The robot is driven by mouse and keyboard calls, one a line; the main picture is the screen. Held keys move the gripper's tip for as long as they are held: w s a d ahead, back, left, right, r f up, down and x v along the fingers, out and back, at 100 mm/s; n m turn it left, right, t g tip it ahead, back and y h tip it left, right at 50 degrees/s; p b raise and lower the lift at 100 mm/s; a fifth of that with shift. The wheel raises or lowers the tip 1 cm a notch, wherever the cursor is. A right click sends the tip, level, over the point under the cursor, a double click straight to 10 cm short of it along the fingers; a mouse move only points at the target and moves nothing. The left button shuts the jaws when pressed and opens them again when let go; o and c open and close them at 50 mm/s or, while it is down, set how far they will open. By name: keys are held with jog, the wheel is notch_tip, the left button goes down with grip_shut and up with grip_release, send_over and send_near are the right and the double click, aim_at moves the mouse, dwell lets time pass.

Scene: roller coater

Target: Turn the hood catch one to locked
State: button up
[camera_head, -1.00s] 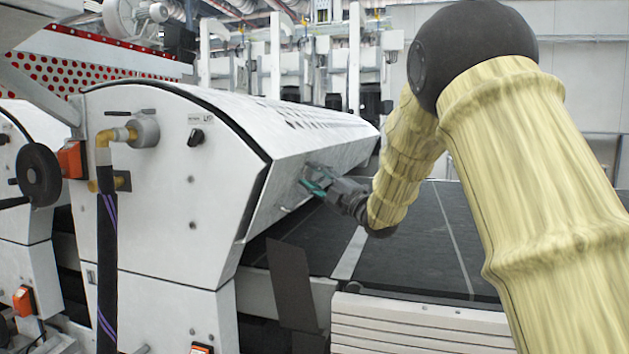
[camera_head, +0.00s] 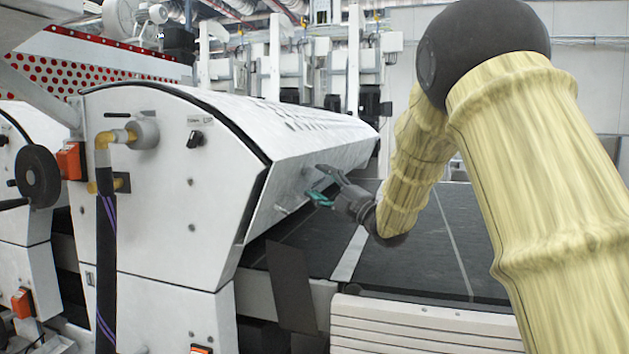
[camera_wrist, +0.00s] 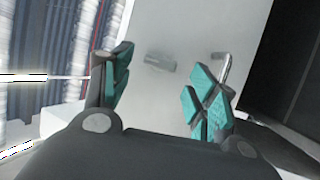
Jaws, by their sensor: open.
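The white machine hood (camera_head: 310,150) has an angled front panel. In the wrist view that panel (camera_wrist: 190,20) carries a small grey fitting (camera_wrist: 160,60), which looks like a catch and appears between my fingers, beyond the tips. A bent metal handle (camera_wrist: 226,66) stands out from the panel behind my right finger. A small light fitting (camera_head: 281,208) also shows low on the panel in the head view. My gripper (camera_head: 317,184) is open and empty in front of the panel, its teal-padded fingers (camera_wrist: 160,86) spread. I cannot tell which fitting is catch one, or its setting.
A dark conveyor bed (camera_head: 420,245) lies below and right of the hood. A dark plate (camera_head: 291,285) hangs at its near edge. A black hose (camera_head: 107,260) runs down the machine's end face, beside a round black handwheel (camera_head: 38,175).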

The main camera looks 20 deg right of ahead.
jog(key=v, duration=0.9)
